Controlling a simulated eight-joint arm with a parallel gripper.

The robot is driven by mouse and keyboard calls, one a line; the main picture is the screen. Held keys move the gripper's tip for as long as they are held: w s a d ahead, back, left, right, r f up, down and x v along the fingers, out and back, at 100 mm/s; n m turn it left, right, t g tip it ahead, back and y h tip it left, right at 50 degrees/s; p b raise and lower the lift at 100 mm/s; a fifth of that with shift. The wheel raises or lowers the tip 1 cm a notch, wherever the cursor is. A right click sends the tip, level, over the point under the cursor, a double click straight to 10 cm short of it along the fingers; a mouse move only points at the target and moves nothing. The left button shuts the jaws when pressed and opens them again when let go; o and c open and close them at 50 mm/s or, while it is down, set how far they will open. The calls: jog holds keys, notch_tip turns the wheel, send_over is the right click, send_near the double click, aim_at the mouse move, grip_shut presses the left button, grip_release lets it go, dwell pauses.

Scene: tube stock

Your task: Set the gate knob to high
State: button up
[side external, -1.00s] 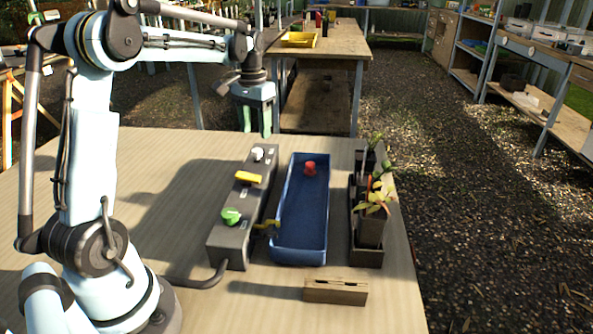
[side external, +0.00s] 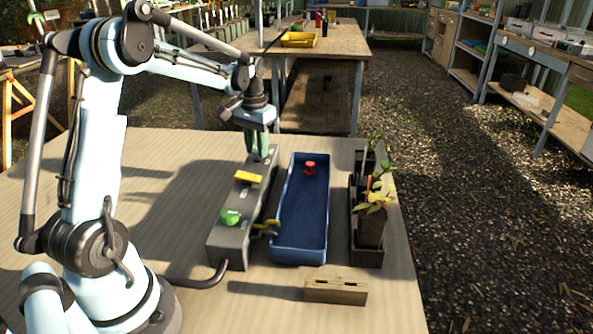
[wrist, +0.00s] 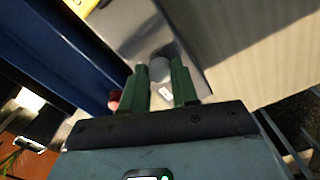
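A dark grey control box (side external: 232,240) lies lengthwise on the table. It carries a green knob (side external: 230,216) at its near end and a yellow knob (side external: 248,178) near the middle. A third, pale grey knob (wrist: 160,68) at the far end is hidden by my gripper in the side view. My gripper (side external: 259,154) points down at that far end. In the wrist view its two green fingers (wrist: 161,84) are apart, with the pale knob between or just beyond their tips. I cannot tell whether they touch it. Labels are too small to read.
A blue tray (side external: 297,255) with a red knob-like piece (side external: 310,168) stands right of the box, and a yellow lever (side external: 267,226) juts between them. A dark planter (side external: 368,257) stands further right. A slotted wooden block (side external: 335,291) lies in front.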

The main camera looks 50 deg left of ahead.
grip_shut()
jog(key=shift+w+a, duration=1.95)
jog(key=shift+w, duration=0.05)
jog(key=o, duration=0.7)
grip_release()
jog(key=shift+r, duration=0.15)
